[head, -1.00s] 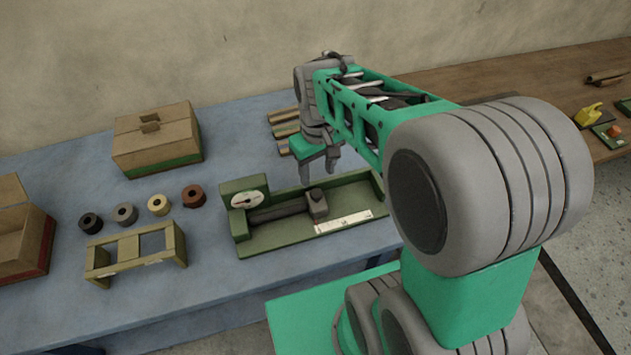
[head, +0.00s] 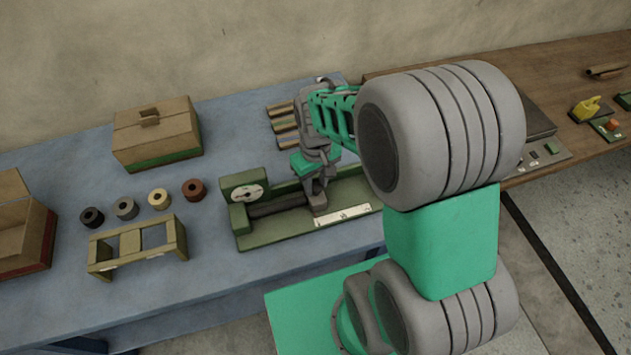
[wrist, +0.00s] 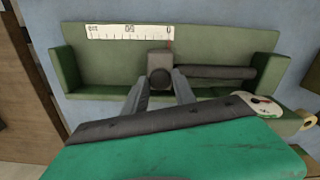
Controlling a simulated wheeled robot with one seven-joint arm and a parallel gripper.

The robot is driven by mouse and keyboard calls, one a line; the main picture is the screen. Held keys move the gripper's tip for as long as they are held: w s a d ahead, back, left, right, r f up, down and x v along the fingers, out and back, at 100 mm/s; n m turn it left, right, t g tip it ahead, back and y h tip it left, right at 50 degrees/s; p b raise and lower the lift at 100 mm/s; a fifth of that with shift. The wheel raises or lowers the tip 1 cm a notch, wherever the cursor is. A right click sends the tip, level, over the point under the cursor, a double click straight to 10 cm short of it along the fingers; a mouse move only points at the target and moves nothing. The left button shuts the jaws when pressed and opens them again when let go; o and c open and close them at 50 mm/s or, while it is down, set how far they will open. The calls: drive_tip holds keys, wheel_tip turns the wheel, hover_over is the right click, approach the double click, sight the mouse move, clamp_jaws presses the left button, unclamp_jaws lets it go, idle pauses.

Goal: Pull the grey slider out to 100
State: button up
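The grey slider (head: 318,203) is a block with a round dark knob on top, which shows in the wrist view (wrist: 160,60). It sits in a green trough-like fixture (head: 268,238) at the end of a dark rod (wrist: 215,72). A white scale (wrist: 128,32) runs along the trough, and a thin red mark by the slider lines up with its 0 end. My gripper (wrist: 160,80) is down at the slider, one finger on each side of the knob. The fingers look slightly apart from the knob. In the head view my gripper (head: 318,185) partly hides the slider.
A round dial (head: 246,192) stands at the fixture's left end. Several coloured rolls (head: 159,200), a tan frame (head: 137,250) and a cardboard box (head: 157,135) are to the left. Long rolls (head: 283,127) lie behind the fixture. An end wall closes the trough's far end.

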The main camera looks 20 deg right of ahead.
clamp_jaws()
idle(1.0)
